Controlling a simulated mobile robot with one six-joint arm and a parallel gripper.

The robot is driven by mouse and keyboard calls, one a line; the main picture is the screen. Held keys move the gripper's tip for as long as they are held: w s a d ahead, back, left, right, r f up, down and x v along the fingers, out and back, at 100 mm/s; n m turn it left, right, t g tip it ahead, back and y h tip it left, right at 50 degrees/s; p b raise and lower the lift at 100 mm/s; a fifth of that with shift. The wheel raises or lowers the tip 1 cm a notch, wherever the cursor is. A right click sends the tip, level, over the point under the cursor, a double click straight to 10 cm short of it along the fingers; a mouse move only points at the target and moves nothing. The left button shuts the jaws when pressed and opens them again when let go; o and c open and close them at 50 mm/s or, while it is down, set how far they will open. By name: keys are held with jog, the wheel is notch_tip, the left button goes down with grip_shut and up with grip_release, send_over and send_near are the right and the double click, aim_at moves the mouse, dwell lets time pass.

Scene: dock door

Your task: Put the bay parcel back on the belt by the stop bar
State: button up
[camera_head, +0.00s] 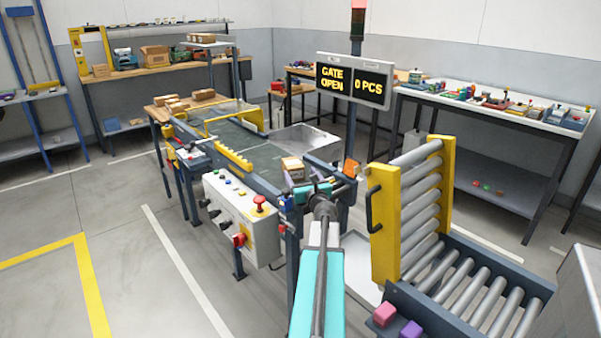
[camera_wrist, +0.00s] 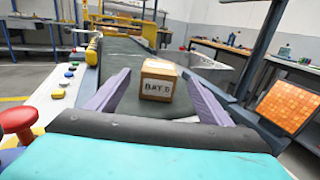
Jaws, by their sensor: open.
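The bay parcel, a small brown box with a white label (camera_wrist: 158,80), stands upright on the dark belt (camera_wrist: 122,50). In the head view the parcel (camera_head: 292,167) sits near the belt's close end, just beyond my gripper (camera_head: 312,190). In the wrist view the two purple fingers of my gripper (camera_wrist: 158,92) are spread, one on each side of the parcel, with a gap visible on both sides. I cannot tell which part is the stop bar; a yellow toothed bar (camera_head: 233,160) runs along the belt's left edge.
A control box with a red button (camera_head: 258,200) stands left of my arm. A raised yellow-framed roller gate (camera_head: 410,205) and a roller conveyor (camera_head: 480,290) stand at right. The sign (camera_head: 352,82) reads "GATE OPEN" and "0 PCS". An orange panel (camera_wrist: 288,102) is close on the right.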

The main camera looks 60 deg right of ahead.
jog(key=shift+v, duration=0.9)
jog(key=shift+w, duration=0.15)
